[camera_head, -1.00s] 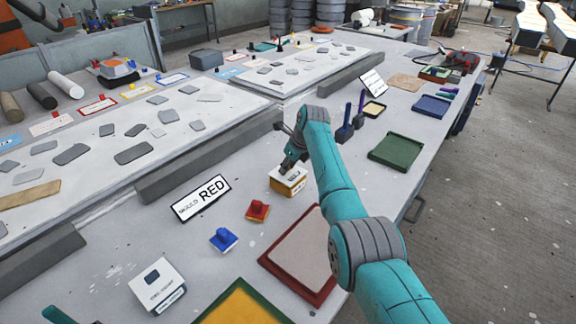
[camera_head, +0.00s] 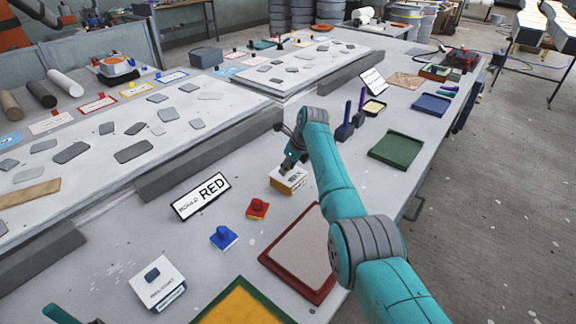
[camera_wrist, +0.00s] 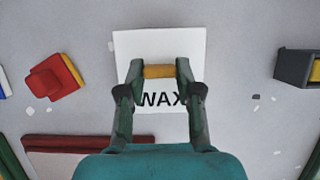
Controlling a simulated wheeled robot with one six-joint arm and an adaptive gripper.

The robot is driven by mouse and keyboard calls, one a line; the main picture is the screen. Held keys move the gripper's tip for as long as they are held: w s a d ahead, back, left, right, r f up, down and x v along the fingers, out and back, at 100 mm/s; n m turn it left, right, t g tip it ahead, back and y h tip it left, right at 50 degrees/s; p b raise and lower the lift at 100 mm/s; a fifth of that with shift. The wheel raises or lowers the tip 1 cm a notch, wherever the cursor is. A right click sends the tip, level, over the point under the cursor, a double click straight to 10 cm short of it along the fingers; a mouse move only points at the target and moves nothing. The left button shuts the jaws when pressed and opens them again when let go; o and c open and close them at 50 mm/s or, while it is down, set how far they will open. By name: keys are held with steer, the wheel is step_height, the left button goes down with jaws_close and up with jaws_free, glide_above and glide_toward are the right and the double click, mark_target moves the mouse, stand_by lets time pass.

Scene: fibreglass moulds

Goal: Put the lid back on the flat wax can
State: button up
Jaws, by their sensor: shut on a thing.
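The flat wax can (camera_head: 291,187) is a low box with yellow sides, standing on the grey table in the head view. Its square white lid (camera_wrist: 160,48), marked WAX, lies level at the top of the can. I cannot tell whether the lid is fully seated or slightly above the rim. My gripper (camera_wrist: 159,71) is shut on the lid's yellow-orange handle, with one finger at each end. It comes down from above in the head view (camera_head: 288,163). The can's body is hidden under the lid in the wrist view.
A red block with a knob (camera_head: 257,208) and a blue one (camera_head: 223,238) stand nearer the front left. A red-rimmed tray (camera_head: 305,262) lies in front, under my arm's side. A white box (camera_head: 157,283) stands front left.

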stand_by(0.3)
steer(key=o, duration=1.5)
steer(key=shift+r, duration=0.1)
steer(key=shift+r, duration=2.9)
jaws_close()
steer(key=shift+f, duration=1.9)
